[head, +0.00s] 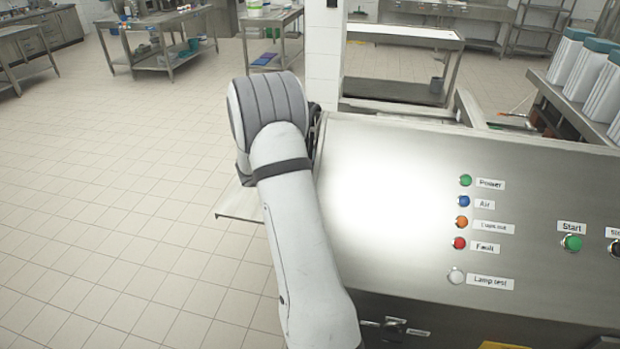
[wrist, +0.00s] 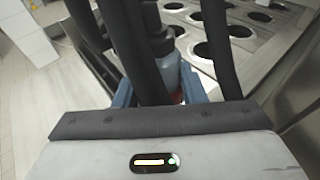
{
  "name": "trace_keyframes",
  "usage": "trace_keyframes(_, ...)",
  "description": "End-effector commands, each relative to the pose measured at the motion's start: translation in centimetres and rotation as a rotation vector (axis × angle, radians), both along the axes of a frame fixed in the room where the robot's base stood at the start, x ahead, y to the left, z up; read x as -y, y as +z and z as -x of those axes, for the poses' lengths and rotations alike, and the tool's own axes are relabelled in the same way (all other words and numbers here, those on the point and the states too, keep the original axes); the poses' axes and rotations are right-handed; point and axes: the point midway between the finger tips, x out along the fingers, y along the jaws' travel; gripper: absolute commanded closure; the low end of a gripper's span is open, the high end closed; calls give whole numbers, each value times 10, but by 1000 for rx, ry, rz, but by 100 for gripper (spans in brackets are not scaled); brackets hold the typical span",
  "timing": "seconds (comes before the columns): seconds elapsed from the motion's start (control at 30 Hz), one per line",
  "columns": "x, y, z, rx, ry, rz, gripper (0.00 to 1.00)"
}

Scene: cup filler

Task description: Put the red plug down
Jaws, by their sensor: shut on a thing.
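A small patch of red, the red plug (wrist: 178,97), shows between the fingers near the right one. The rest of the plug is hidden. Just beyond it is a grey-blue cylinder with a black top (wrist: 166,68); I cannot tell whether they touch. In the head view my arm reaches over the machine's left end, and my gripper is hidden.
A steel plate with several round holes (wrist: 205,50) lies beyond and right of the gripper. The machine's front panel (head: 390,200) carries coloured lamps and a green start button (head: 572,243). White containers with teal lids (head: 590,75) stand at right. Tiled floor at left is clear.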

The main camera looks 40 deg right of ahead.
Motion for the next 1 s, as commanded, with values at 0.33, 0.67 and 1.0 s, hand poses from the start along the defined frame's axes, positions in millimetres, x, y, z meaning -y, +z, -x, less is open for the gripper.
trace_keyframes(0.33, -8, -35, -5, -2, 15, -1, 100)
trace_keyframes(0.67, -10, -52, -6, 3, 18, 0, 100)
trace_keyframes(1.0, -10, -57, -6, 2, 18, -1, 55)
